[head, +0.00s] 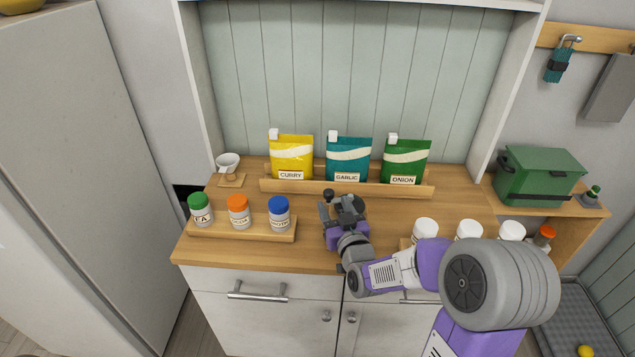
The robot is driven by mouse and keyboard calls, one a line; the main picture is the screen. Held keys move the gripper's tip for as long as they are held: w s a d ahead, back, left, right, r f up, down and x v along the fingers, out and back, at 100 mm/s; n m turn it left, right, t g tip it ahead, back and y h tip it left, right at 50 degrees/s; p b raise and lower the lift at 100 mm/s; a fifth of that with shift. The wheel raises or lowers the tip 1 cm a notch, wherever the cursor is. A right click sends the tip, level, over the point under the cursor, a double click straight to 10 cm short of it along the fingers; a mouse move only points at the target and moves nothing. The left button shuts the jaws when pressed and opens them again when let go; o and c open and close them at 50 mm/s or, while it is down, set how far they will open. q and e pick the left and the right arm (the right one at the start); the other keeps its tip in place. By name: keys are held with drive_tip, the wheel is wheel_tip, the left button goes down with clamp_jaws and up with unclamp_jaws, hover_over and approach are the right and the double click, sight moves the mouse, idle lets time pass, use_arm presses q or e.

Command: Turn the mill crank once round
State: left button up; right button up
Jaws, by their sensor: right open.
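My right gripper (342,210) is above the middle of the wooden counter, at the end of the purple and grey arm coming in from the right. Its dark fingers are apart and point toward the back. A small dark knob (328,193) shows just beyond the fingertips and looks like part of the mill crank. The mill itself is mostly hidden by the gripper, and its dark parts blend with the fingers. I cannot tell whether the fingers touch the crank. My left gripper is out of view.
Yellow curry (291,157), teal garlic (348,158) and green onion (405,161) pouches stand in a wooden rack behind. Jars with green, orange and blue lids (279,212) stand front left. White-lidded jars (425,231) stand right, partly behind my arm.

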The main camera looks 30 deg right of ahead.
sight(331, 195)
drive_tip(key=shift+w+d+r, duration=0.1)
drive_tip(key=shift+w+d, duration=0.15)
drive_tip(key=shift+w, duration=0.65)
drive_tip(key=shift+w+d+r, duration=0.15)
drive_tip(key=shift+w+d, duration=0.1)
drive_tip(key=shift+w, duration=0.6)
drive_tip(key=shift+w+d+r, duration=0.1)
drive_tip(key=shift+w+d, duration=0.15)
drive_tip(key=shift+w, duration=0.65)
drive_tip(key=shift+w, duration=0.15)
clamp_jaws()
